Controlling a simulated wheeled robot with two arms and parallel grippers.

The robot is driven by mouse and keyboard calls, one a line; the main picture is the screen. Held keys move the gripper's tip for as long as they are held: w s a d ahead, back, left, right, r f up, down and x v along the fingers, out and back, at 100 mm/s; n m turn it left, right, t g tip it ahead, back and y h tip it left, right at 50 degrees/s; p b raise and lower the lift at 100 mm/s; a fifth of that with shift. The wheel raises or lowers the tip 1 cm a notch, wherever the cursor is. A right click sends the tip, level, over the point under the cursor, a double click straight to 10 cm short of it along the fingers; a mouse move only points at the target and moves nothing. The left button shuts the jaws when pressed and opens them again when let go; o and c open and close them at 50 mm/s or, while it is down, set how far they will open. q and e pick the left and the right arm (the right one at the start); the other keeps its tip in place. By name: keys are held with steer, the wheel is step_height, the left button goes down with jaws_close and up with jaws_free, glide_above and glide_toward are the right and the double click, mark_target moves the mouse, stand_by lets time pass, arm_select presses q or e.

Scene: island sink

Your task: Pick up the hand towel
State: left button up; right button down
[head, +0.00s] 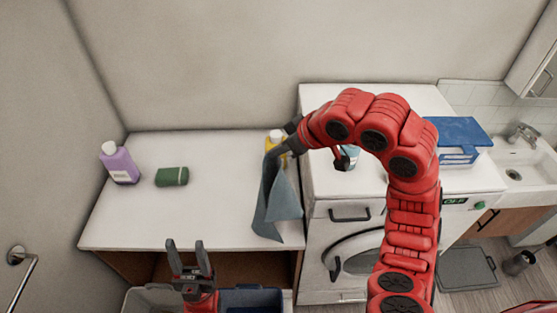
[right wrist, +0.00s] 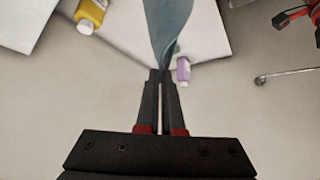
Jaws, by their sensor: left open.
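The hand towel (head: 277,203) is blue-grey and hangs down over the right end of the white counter in the head view. My right gripper (head: 284,146) is at its top. In the right wrist view, the fingers of my right gripper (right wrist: 163,75) are close together on a narrow gathered part of the hand towel (right wrist: 167,25). My left gripper (head: 190,258) is open and empty at the bottom of the head view, in front of the counter and away from the towel.
A yellow bottle (head: 275,138) stands behind the towel. Bins (head: 245,298) are below.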

step_height(320, 180, up, 8)
steer(key=shift+r, duration=0.2)
steer(key=shift+s+f, duration=0.1)
stand_by(0.3)
